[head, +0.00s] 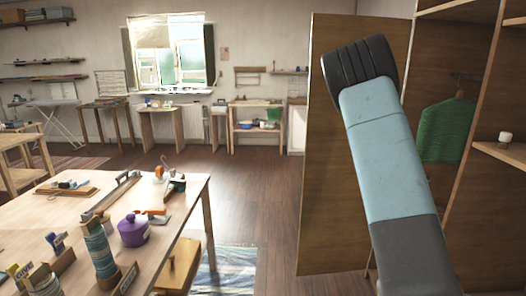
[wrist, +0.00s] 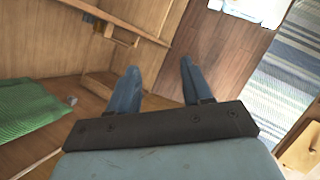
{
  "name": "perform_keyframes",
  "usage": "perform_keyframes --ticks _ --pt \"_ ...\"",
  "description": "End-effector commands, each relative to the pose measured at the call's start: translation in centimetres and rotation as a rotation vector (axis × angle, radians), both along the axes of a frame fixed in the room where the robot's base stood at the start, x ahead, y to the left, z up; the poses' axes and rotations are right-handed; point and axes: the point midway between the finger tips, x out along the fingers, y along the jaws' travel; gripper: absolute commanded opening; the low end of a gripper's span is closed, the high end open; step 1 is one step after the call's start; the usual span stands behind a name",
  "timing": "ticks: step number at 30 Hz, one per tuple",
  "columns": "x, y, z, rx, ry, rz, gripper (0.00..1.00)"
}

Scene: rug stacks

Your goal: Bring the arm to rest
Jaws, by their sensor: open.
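My gripper (wrist: 158,85) shows in the wrist view with its two blue fingers apart and nothing between them. Beyond the fingers are the wooden floor and a wooden shelf unit. In the head view a light blue and grey link of my arm with a black ribbed end rises on the right, in front of a wooden panel. The gripper itself does not show in the head view.
A wooden table (head: 160,205) with a purple pot (head: 133,230) and several tools stands at the left. An open shelf unit (head: 503,152) with green cloth (head: 446,130) is close on the right. A striped rug (head: 228,272) lies by the table. The middle floor (head: 255,195) is clear.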

Motion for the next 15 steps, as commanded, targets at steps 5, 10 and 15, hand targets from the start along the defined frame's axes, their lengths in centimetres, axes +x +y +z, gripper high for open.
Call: perform_keyframes --ticks 5,10,15 --pt "-3.7 -0.1 1.4 0.081 -0.101 -0.052 0.49" --pt "-7.1 0.5 2.4 0.15 -0.193 -0.098 0.49" --pt "-10.7 1.7 3.4 0.213 -0.282 -0.137 0.49"
